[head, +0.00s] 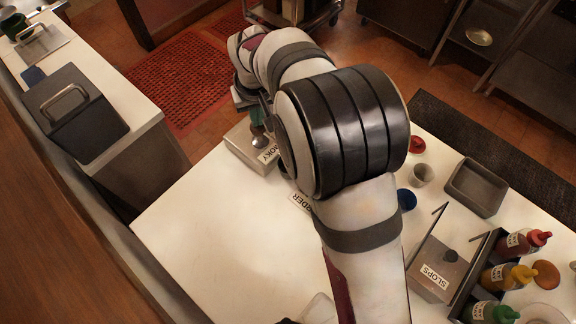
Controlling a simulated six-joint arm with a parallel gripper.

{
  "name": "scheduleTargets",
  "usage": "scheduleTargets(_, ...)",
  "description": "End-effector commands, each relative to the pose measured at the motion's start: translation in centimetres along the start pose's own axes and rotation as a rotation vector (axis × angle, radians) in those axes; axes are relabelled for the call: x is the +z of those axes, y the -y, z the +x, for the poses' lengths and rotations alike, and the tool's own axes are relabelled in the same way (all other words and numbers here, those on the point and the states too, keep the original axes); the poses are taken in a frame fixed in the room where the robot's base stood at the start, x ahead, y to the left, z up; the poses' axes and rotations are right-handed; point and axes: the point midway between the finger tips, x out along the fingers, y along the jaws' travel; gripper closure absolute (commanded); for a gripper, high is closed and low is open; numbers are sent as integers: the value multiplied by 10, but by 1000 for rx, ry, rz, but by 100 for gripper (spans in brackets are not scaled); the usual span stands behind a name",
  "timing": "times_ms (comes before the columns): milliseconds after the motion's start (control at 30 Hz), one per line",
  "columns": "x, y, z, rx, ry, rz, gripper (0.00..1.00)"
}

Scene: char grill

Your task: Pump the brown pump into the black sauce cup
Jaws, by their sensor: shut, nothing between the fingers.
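My gripper (256,119) is at the far side of the white counter, partly hidden behind my own arm. Its fingers look shut and point down just over a metal box (241,150) with a partly readable label. A rounded silver pump head (259,141) stands on this box, directly below the fingertips. I cannot tell whether the fingers touch it. No brown colour shows on the pump from here. I cannot make out a black sauce cup; my arm covers much of the middle of the counter.
A grey cup (421,175), a blue cup (406,199) and an empty metal tray (475,187) stand right of my arm. The white counter (215,245) left of my arm is clear.

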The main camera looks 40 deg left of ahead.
Motion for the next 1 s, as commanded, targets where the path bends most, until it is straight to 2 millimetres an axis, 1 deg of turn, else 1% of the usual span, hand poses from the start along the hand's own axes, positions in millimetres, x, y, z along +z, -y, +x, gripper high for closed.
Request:
scheduleTargets(500,5,0,19,1,3,-1,100)
scheduleTargets(867,5,0,18,1,4,0,100)
scheduleTargets(1000,3,0,10,0,3,0,100)
